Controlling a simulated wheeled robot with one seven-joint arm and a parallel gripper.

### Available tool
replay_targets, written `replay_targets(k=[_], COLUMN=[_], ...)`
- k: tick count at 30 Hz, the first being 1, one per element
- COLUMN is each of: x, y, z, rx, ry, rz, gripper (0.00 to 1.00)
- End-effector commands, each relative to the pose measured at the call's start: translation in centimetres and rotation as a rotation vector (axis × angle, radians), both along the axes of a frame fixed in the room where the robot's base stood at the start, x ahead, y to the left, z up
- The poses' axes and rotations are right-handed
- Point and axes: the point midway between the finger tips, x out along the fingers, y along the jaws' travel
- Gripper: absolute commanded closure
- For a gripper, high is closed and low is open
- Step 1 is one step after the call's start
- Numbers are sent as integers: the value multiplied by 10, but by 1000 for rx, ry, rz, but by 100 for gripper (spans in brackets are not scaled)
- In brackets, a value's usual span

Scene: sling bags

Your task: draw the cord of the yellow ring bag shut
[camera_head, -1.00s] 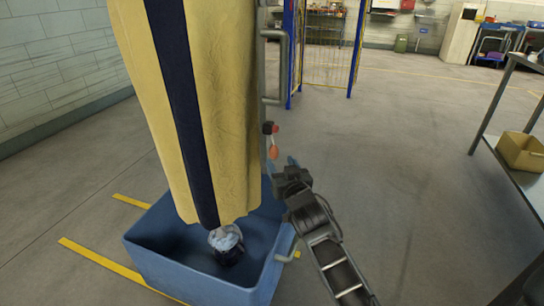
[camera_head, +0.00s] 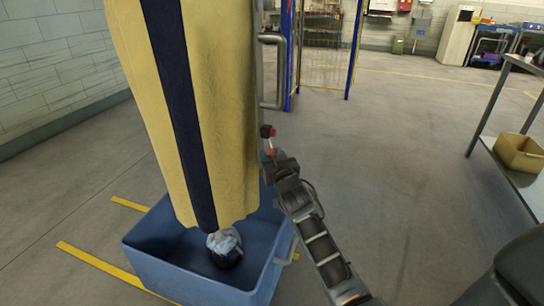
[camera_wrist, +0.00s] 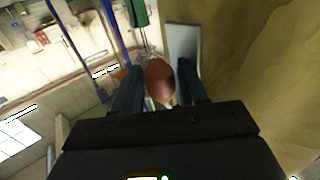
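The yellow bag (camera_head: 225,110) with a navy stripe hangs upright at the left in the head view, its lower end over a blue bin (camera_head: 190,275). A red-brown pull bead (camera_wrist: 158,80) hangs on a thin cord (camera_wrist: 147,45) beside the bag. My gripper (camera_wrist: 160,88) is open, with one finger on each side of the bead and a gap showing on both sides. In the head view my gripper (camera_head: 274,160) is at the bag's right edge and hides most of the bead. The bag (camera_wrist: 265,60) fills the right of the wrist view.
A dark and white bundle (camera_head: 225,247) is at the bag's lower end, in the bin. A grey metal handle frame (camera_head: 273,70) runs beside the bag. A shelf table (camera_head: 512,180) with a tan box (camera_head: 520,152) stands at the right. The floor between is clear.

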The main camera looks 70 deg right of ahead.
Motion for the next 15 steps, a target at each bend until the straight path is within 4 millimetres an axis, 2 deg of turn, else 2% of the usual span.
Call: replay_targets(k=[2, 12, 15], x=[0, 0, 0], y=[0, 0, 0], z=[0, 0, 0], rx=[0, 0, 0], ry=[0, 0, 0], rz=[0, 0, 0], gripper=[66, 99, 100])
